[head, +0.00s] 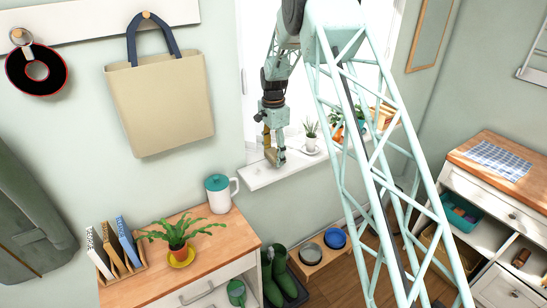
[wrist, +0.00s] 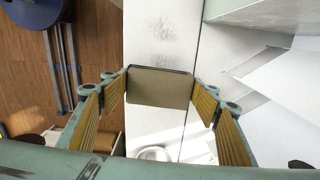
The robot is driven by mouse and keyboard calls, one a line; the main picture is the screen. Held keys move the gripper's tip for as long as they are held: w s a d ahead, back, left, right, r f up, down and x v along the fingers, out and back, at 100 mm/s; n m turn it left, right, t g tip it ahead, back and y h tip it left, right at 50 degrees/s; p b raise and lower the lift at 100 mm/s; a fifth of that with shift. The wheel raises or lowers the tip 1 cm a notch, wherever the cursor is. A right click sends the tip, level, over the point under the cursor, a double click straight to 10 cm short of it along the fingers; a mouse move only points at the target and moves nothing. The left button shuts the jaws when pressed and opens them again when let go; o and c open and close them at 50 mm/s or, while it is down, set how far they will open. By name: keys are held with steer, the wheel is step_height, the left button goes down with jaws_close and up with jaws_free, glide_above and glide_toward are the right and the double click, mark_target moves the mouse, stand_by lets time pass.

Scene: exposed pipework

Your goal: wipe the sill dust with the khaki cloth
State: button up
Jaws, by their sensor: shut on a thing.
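My gripper (head: 274,152) is over the left end of the white window sill (head: 262,176). In the wrist view its ribbed yellow fingers are shut on the khaki cloth (wrist: 160,88), a flat folded pad with a dark far edge. The sill (wrist: 180,110) runs up through the middle of the wrist view under the cloth. Grey smudges of sill dust (wrist: 162,32) lie on the sill ahead of the cloth, and the cloth hides the sill below it. I cannot tell whether the cloth touches the sill.
A small potted plant (head: 311,137) stands on the sill right of my gripper, with more pots beyond. The window is behind the sill. A white mug with a teal lid (head: 218,193) and a fern (head: 177,235) stand on the cabinet at lower left.

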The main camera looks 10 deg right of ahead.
steer(key=shift+r+p, duration=0.5)
steer(key=shift+r, duration=1.05)
steer(key=shift+r+p, duration=0.55)
steer(key=shift+r, duration=0.95)
steer(key=shift+f, duration=0.2)
steer(key=b, duration=0.3)
glide_above(266, 168)
steer(key=w+d, duration=0.1)
steer(key=d, duration=0.3)
steer(key=shift+a+f, duration=0.2)
steer(key=shift+f, duration=3.15)
steer(key=shift+f+b, duration=0.5)
steer(key=shift+f, duration=0.5)
steer(key=shift+a, duration=0.15)
steer(key=shift+s+a+r, duration=0.1)
steer(key=shift+s+a, duration=0.25)
steer(key=shift+a, duration=0.5)
steer(key=shift+s+a, duration=0.3)
steer(key=shift+a, duration=0.5)
